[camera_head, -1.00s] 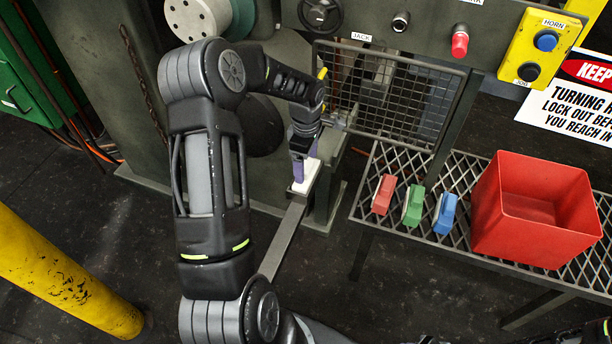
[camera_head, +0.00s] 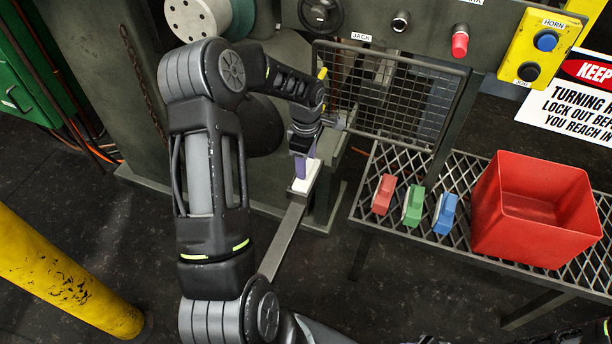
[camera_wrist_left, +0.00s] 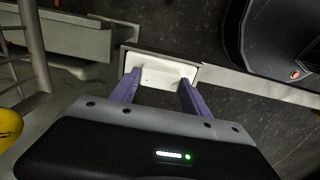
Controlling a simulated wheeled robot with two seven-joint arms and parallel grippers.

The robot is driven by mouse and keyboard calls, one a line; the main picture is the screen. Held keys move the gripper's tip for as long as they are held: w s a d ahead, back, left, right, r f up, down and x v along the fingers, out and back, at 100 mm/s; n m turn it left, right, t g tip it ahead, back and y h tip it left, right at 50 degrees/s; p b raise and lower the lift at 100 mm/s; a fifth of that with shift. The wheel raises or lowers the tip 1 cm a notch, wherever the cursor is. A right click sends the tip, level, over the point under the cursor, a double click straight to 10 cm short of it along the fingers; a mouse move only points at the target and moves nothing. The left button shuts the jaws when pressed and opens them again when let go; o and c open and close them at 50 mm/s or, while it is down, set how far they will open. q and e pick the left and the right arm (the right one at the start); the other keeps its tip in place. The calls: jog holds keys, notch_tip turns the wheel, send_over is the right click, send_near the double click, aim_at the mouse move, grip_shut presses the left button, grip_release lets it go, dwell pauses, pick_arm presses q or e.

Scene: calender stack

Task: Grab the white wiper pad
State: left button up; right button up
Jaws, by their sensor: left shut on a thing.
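The white wiper pad (camera_head: 303,187) is a small pale block at the end of a long grey flat bar (camera_head: 281,243), beside the machine frame. My left gripper (camera_head: 305,168), with purple fingers, is down at the pad from above and shut on it. In the left wrist view the pad (camera_wrist_left: 160,72) shows as a white block with a finger on either side, and my gripper (camera_wrist_left: 158,88) straddles it. The fingers hide part of the pad in the head view. I cannot tell whether the pad is clear of the bar. My right gripper is not in view.
A mesh shelf (camera_head: 385,155) at right holds red (camera_head: 383,194), green (camera_head: 413,205) and blue (camera_head: 446,213) blocks and a red bin (camera_head: 535,210). A wire guard (camera_head: 390,95) stands behind the gripper. A yellow post (camera_head: 65,275) is at lower left.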

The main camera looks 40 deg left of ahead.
pick_arm(q)
jog(key=shift+r, duration=0.1)
grip_shut()
notch_tip(320, 180, up, 10)
jog(key=p, duration=0.5)
jog(key=shift+p, duration=0.4)
